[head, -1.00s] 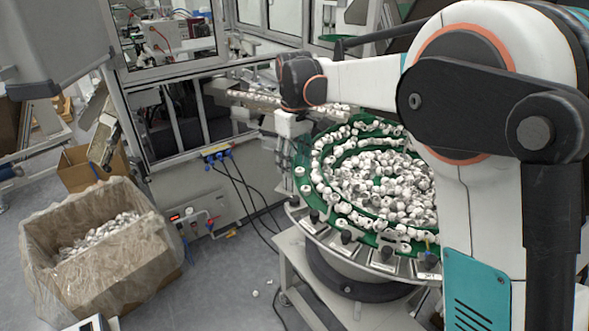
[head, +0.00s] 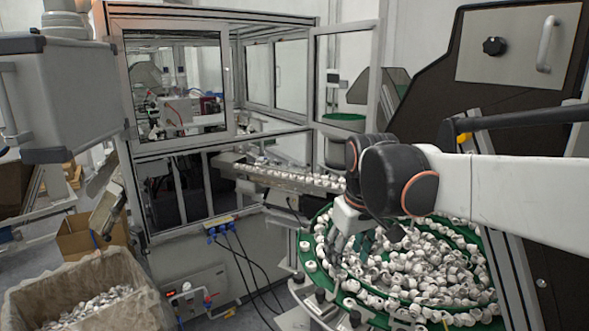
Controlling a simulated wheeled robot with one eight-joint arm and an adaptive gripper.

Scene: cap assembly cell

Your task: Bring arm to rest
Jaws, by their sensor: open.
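My arm reaches in from the right, with its black wrist over the left part of the green feeder bowl (head: 322,216). My gripper (head: 366,240) hangs below the wrist, pointing down. Its dark fingers are spread, and I see no cap held between them. The tips lie in front of the white caps (head: 425,268) heaped in the bowl; I cannot tell whether they touch any.
A feed rail (head: 290,178) carrying caps runs behind the bowl to the framed machine (head: 185,152). An open glazed door (head: 345,85) and a dark panel (head: 515,75) stand behind the arm. A lined carton (head: 85,285) with caps is at lower left.

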